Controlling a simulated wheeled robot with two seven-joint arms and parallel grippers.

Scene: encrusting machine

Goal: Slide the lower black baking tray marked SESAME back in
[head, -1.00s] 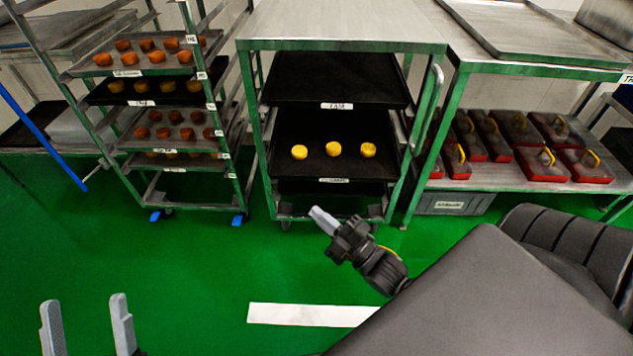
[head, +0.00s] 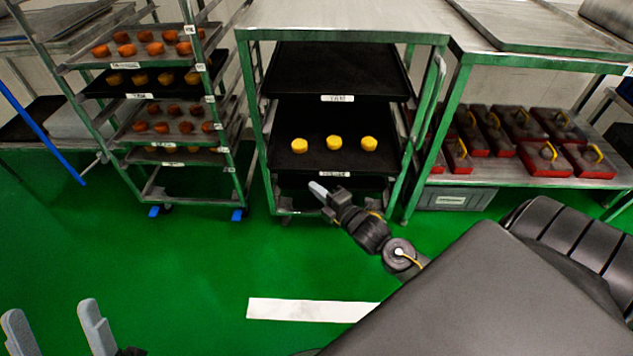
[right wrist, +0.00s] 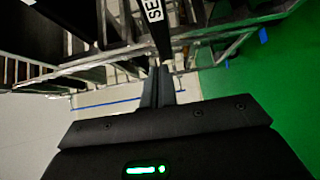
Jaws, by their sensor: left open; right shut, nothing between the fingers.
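The lower black baking tray (head: 290,169) sits in the middle green rack and carries three yellow round pieces. Its front edge bears a white label (head: 333,174), too small to read in the head view. In the right wrist view a black tray edge with a white label starting "SE" (right wrist: 154,10) lies just beyond the fingertips. My right gripper (head: 318,190) is shut and empty, just below and in front of the tray's front edge; it also shows in the right wrist view (right wrist: 162,75). I cannot tell whether it touches the tray. My left gripper (head: 55,325) is open and empty, low over the floor.
An upper black tray (head: 335,75) sits above in the same rack. A rack of trays with orange and brown pieces (head: 165,125) stands at the left. A green-legged table with red boxes (head: 545,158) stands at the right. The green floor (head: 200,270) in front is clear.

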